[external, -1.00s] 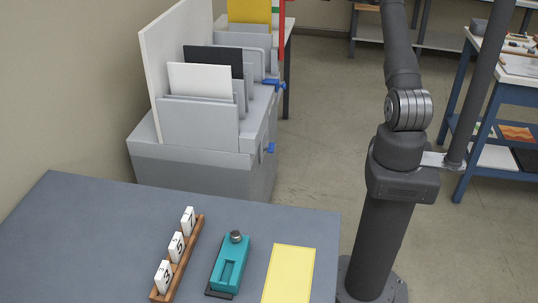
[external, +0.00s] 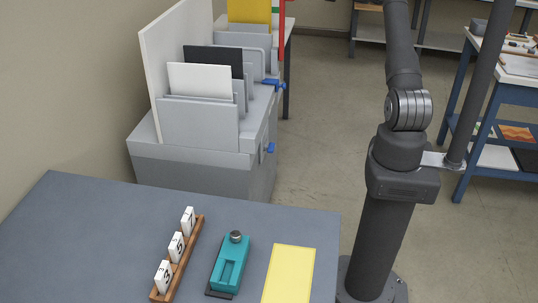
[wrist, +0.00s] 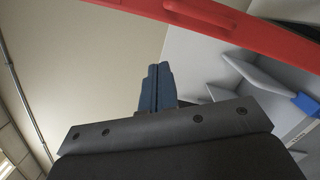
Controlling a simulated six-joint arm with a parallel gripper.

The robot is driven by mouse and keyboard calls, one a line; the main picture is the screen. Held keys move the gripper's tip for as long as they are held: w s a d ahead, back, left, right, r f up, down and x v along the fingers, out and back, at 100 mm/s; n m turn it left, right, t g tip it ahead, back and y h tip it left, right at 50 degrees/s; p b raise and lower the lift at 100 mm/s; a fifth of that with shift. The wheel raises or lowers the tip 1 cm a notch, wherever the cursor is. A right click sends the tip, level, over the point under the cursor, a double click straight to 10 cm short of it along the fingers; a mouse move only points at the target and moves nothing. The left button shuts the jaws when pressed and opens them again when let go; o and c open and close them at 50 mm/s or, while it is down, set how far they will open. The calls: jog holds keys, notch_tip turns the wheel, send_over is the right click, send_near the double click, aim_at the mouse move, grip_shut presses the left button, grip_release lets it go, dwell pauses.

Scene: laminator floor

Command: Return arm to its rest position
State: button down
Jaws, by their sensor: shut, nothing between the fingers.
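My gripper (wrist: 157,88) shows in the wrist view, with its two blue fingers together and nothing between them. It is out of frame in the external view, where my arm rises from its base at the right and leaves the picture at the top. In the wrist view a red bar crosses the top of the picture beyond the fingers; I cannot tell the gap between them.
A grey machine (external: 190,165) with upright panels stands behind the blue-grey table (external: 85,235). On the table are a rack of numbered tiles (external: 178,255), a teal device (external: 230,262) and a yellow sheet (external: 289,275). A blue-framed bench (external: 510,95) stands at right.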

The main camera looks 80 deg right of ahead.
jog(key=w+d, duration=0.4)
jog(key=w, duration=0.4)
jog(key=shift+d+r, duration=0.3)
jog(key=shift+d, duration=0.05)
dwell(0.3)
